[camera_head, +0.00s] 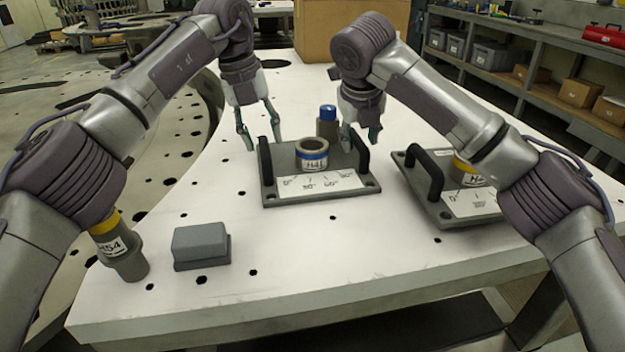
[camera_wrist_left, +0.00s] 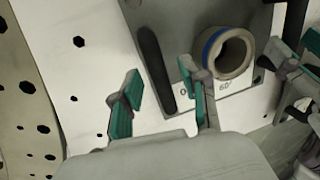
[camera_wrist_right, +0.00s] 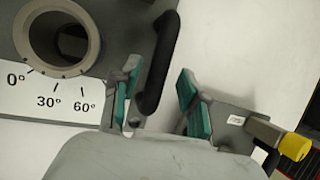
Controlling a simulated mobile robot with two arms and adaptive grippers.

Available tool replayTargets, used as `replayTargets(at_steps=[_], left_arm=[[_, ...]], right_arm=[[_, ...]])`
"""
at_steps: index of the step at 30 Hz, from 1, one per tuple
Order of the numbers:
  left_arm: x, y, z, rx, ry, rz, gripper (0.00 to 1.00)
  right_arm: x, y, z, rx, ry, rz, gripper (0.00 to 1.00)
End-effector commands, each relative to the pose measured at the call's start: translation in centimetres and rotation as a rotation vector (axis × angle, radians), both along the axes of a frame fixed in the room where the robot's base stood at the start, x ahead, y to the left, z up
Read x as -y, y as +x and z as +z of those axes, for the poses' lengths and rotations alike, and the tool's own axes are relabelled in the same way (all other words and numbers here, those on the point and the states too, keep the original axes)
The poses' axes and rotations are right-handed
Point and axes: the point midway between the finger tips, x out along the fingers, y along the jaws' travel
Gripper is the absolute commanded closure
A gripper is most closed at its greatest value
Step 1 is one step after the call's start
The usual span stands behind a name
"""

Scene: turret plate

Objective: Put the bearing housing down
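The bearing housing appears to be the grey plate (camera_head: 285,196) with two black upright handles, a blue-banded ring (camera_head: 312,155) and a white angle scale. It sits flat on the white table. My left gripper (camera_head: 261,144) is open at the plate's left handle (camera_wrist_left: 155,70); its fingers (camera_wrist_left: 160,100) are apart, one on each side of the handle. My right gripper (camera_head: 358,146) is open at the right handle (camera_wrist_right: 158,65), its fingers (camera_wrist_right: 157,98) apart on either side. I cannot tell how far the fingertips reach down beside the handles.
A similar plate (camera_head: 455,205) with a yellow-banded ring stands to the right, partly behind my right arm. A blue-topped cylinder (camera_head: 327,120) stands behind the first plate. A grey block (camera_head: 201,246) and a yellow-banded cylinder (camera_head: 125,258) are at front left. The front middle is clear.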

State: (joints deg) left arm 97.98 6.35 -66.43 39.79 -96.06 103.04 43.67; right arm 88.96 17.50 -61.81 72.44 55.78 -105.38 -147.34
Motion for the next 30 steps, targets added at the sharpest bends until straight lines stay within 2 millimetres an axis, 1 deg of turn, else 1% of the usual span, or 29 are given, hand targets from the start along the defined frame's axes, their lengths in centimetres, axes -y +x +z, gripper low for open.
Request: replayTargets(at_steps=[1,7,10,14,21,24,27,30], left_arm=[[0.2,-0.2,-2.0,-0.025,0.002,-0.004,0.56],[0.2,-0.2,-2.0,-0.025,0.002,-0.005,0.56],[0.2,-0.2,-1.4,-0.022,0.003,-0.004,0.56],[-0.1,-0.4,0.4,-0.015,0.003,-0.004,0.56],[-0.7,-1.0,5.0,0.0,0.004,-0.001,0.56],[-0.9,-1.2,6.5,0.005,0.004,-0.001,0.56],[-1.1,-1.3,7.6,0.008,0.004,0.0,0.56],[-1.2,-1.4,8.1,0.008,0.003,0.001,0.56]], right_arm=[[0.0,0.0,-0.5,0.001,0.001,0.001,0.56],[-0.1,0.0,-0.5,0.002,0.001,0.001,0.56],[-0.1,0.0,-0.5,0.002,0.002,0.001,0.56],[-0.1,0.0,-0.5,0.002,0.002,0.001,0.56],[-0.1,0.0,-0.3,0.002,0.002,0.001,0.56],[-0.1,0.0,-0.2,0.002,0.002,0.001,0.56],[-0.1,0.0,-0.1,0.002,0.002,0.001,0.56],[-0.1,0.0,-0.1,0.002,0.002,0.001,0.56]])
